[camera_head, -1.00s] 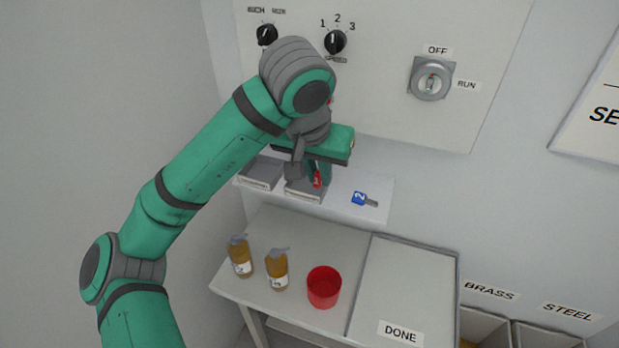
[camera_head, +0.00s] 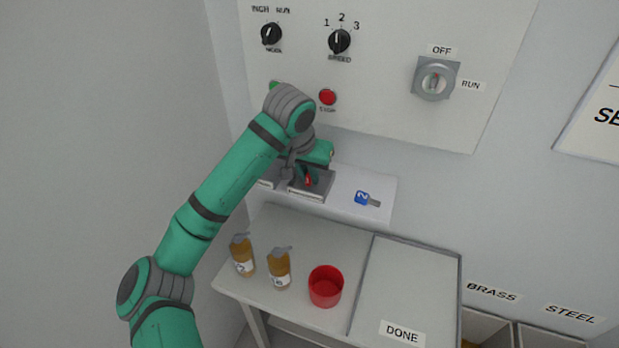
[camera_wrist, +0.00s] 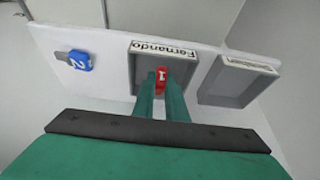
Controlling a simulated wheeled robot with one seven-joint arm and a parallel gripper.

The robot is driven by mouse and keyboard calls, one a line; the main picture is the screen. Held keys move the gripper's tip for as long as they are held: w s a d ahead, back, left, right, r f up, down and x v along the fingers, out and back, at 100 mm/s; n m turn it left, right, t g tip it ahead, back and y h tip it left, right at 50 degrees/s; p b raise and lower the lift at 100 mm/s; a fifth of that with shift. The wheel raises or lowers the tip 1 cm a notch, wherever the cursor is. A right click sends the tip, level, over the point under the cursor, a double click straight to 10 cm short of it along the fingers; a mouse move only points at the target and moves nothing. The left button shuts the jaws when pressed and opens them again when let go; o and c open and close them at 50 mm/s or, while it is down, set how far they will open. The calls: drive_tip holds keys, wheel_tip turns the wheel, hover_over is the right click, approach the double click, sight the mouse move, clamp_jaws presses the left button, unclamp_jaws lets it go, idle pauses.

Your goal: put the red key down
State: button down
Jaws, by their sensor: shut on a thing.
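The red key (camera_wrist: 162,79), marked 1, is between the fingertips of my gripper (camera_wrist: 163,92) in the wrist view. My gripper (camera_head: 307,178) is shut on it at the tray on the shelf in the head view, where the red key (camera_head: 308,181) shows only as a small patch. The key is over the grey tray labelled Fernando (camera_wrist: 137,62), inside its outline in the wrist view. I cannot tell whether the key touches the tray's floor. The same tray shows in the head view (camera_head: 318,194), partly hidden by my gripper.
A second grey tray (camera_wrist: 258,95) sits beside the first. A blue key (camera_head: 366,199) marked 2 lies on the shelf (camera_head: 345,207), to the right. Below are two amber bottles (camera_head: 280,270), a red cup (camera_head: 325,287) and the DONE tray (camera_head: 400,285). A control panel (camera_head: 400,110) rises behind.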

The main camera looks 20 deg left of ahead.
drive_tip(key=shift+f, duration=0.6)
drive_tip(key=shift+f, duration=0.1)
drive_tip(key=c, duration=1.8)
unclamp_jaws()
drive_tip(key=shift+f, duration=0.1)
drive_tip(key=shift+o, duration=0.2)
drive_tip(key=shift+r, duration=0.3)
drive_tip(key=v, duration=1.1)
drive_tip(key=shift+r, duration=0.4)
drive_tip(key=shift+s+d, duration=0.1)
drive_tip(key=shift+s, duration=0.05)
